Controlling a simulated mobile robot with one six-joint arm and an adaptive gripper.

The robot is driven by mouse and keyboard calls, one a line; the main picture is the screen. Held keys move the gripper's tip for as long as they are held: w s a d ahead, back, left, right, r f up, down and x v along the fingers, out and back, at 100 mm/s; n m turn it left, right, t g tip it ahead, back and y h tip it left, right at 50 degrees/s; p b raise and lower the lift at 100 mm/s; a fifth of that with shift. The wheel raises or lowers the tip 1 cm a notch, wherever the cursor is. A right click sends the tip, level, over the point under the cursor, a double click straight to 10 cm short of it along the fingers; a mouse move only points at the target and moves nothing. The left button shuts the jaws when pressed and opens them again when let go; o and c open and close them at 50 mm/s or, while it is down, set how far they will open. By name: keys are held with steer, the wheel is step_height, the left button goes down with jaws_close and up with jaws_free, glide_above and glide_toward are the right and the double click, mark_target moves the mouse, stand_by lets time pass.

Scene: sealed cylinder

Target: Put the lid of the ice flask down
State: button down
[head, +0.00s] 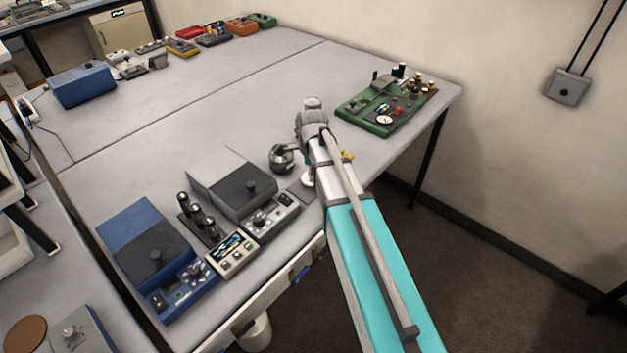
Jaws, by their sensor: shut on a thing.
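My teal arm reaches from the bottom right over the front right part of the table. My gripper (309,168) is at its far end, mostly hidden behind my own wrist. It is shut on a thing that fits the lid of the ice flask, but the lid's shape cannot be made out. A dark grey, rounded metallic object (282,158) shows just left of the wrist; I cannot tell whether it is the flask. A small white piece shows low beside the arm, close above the table. Whether the held thing touches the table is hidden.
A grey box device (232,182) and a blue one (145,242) stand along the near edge of the grey table (235,110). A green board with instruments (386,106) is at the right corner. More devices line the far edge. The table's middle is clear.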

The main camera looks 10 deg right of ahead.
steer(key=shift+f+b, duration=0.55)
steer(key=shift+f, duration=0.35)
steer(key=shift+f, duration=0.15)
steer(key=c, duration=0.5)
jaws_free()
steer(key=shift+c, duration=0.2)
steer(key=shift+r, duration=0.2)
step_height(320, 180, up, 12)
steer(key=p, duration=1.2)
steer(key=shift+s, duration=0.15)
